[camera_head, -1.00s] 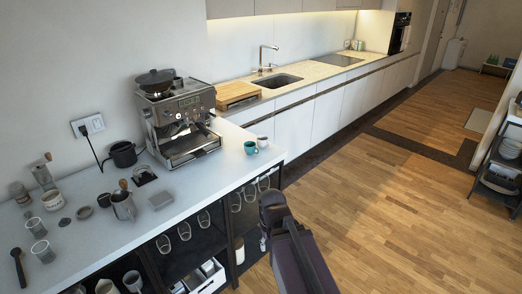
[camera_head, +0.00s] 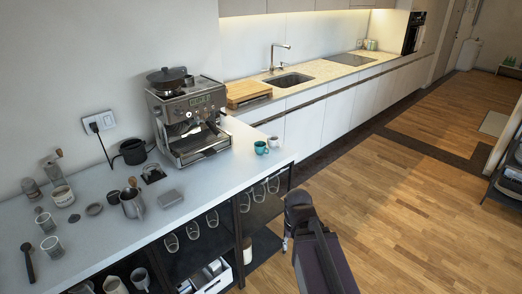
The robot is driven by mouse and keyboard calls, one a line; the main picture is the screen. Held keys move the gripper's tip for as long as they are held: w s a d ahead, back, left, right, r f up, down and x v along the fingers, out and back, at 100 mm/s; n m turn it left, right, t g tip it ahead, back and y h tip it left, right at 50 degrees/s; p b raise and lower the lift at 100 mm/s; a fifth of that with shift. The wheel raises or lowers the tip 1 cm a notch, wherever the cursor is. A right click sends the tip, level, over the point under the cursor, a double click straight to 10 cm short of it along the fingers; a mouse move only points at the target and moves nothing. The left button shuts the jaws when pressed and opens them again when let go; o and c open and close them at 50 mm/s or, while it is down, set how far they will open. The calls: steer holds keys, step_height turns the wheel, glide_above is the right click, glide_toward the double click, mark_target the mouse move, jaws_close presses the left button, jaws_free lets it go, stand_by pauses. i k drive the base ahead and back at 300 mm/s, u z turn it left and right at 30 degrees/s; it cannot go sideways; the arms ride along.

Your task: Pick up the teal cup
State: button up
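The teal cup (camera_head: 261,148) stands upright on the white counter (camera_head: 196,200), near its right end, to the right of the coffee machine. A white cup (camera_head: 273,142) stands close behind it on the right. My arm shows at the bottom right of the head view, in front of the counter's right end and lower than the cup. It is apart from the cup. My gripper's fingers cannot be made out, so I cannot tell whether they are open or shut.
The coffee machine (camera_head: 188,120) stands left of the cup. Jugs, jars and tools lie further left on the counter. Shelves below hold hanging glasses and mugs. A wooden board (camera_head: 248,93) lies on the kitchen worktop behind. The wooden floor (camera_head: 400,220) to the right is clear.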

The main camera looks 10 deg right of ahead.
mark_target(260, 148)
steer(key=u, duration=0.05)
steer(key=i, duration=1)
steer(key=z, duration=0.05)
